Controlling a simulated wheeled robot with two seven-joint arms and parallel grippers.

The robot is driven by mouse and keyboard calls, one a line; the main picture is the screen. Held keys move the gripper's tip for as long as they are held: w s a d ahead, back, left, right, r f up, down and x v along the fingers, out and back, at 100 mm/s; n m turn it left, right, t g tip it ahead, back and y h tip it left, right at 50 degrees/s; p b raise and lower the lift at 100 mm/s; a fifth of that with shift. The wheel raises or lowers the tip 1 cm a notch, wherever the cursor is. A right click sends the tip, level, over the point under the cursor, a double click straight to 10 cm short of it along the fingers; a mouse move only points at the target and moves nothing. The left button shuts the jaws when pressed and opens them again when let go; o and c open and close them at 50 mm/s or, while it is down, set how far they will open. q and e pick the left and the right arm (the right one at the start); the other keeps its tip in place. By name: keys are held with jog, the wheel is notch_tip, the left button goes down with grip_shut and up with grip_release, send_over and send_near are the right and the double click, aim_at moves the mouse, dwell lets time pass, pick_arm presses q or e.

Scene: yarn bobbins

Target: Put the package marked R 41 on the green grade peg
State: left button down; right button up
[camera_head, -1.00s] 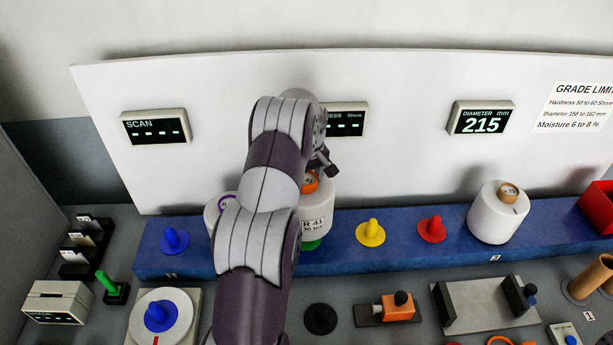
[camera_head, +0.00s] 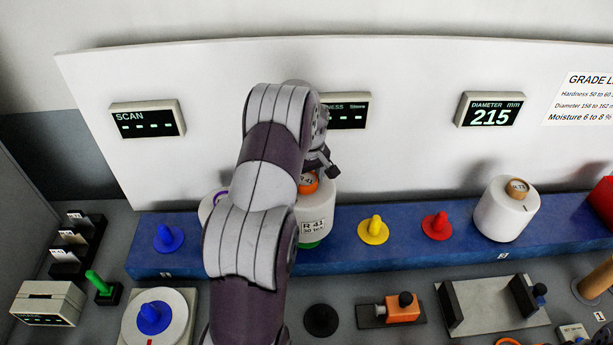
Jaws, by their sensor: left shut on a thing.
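The white package marked R 41 (camera_head: 314,225) stands upright on the blue rack (camera_head: 345,256), with an orange core top showing. A green rim (camera_head: 309,244) shows under it, so it sits over the green peg, whose shaft is hidden. My left gripper (camera_head: 322,170) is at the top of this package, shut on it at the orange core; my left arm hides the package's left side and most of the fingers. My right gripper is not in view.
A blue peg (camera_head: 168,238), a yellow peg (camera_head: 374,229) and a red peg (camera_head: 437,225) on the rack are bare. Another white package (camera_head: 505,212) stands at right. A package with a purple core (camera_head: 207,207) is partly behind my arm.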

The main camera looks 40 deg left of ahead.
aim_at(307, 193)
pick_arm(q)
jog(key=shift+w+f, duration=0.1)
jog(key=shift+f, duration=0.35)
jog(key=shift+s+d+f+b, duration=0.2)
jog(key=shift+s+f+b, duration=0.15)
jog(key=shift+f+b, duration=0.5)
jog(key=shift+w+a+f+b, duration=0.1)
jog(key=shift+w+f+b, duration=0.05)
jog(key=shift+f+b, duration=0.4)
jog(key=shift+w+a+f+b, duration=0.1)
jog(key=shift+f+b, duration=0.25)
jog(key=shift+f, duration=0.55)
jog(key=shift+s+d, duration=0.1)
jog(key=shift+d, duration=0.05)
jog(key=shift+f, duration=0.1)
